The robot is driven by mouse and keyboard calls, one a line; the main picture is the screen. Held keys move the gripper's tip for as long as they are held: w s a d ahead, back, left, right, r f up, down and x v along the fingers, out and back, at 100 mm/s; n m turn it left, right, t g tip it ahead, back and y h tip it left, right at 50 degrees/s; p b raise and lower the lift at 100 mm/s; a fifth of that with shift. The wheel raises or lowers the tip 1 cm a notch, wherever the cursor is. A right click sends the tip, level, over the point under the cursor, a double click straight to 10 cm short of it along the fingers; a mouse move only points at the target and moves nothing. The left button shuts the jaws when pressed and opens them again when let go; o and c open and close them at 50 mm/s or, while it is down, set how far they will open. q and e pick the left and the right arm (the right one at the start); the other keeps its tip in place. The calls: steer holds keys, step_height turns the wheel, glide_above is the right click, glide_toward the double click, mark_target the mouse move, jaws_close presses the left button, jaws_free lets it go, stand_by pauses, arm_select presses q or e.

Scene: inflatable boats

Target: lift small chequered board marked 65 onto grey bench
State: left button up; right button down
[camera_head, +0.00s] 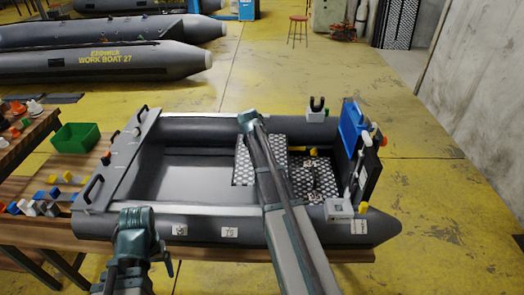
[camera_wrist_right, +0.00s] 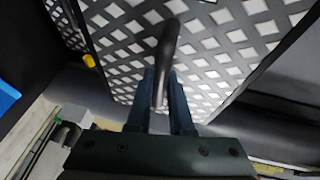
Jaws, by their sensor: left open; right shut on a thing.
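A black-and-white chequered board (camera_head: 243,165) shows in the grey boat beside my right arm, which partly covers it; no 65 is readable. In the right wrist view a chequered board (camera_wrist_right: 225,55) fills the upper middle. My right gripper (camera_wrist_right: 167,88) is shut on a dark upright handle (camera_wrist_right: 168,52) in front of that board. In the head view its fingers are hidden behind my arm. A grey plank with black handles (camera_head: 122,160) lies across the boat's left end and may be the bench.
The grey boat (camera_head: 200,212) rests on a wooden table (camera_head: 60,232). A second chequered panel (camera_head: 322,172) lies at its right, near a blue part (camera_head: 350,127) and grey boxes. A green bin (camera_head: 76,137) stands left. The boat floor's left half is clear.

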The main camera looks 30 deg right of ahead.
step_height(320, 180, up, 13)
steer(key=p, duration=1.2)
stand_by(0.7)
steer(key=shift+f, duration=0.1)
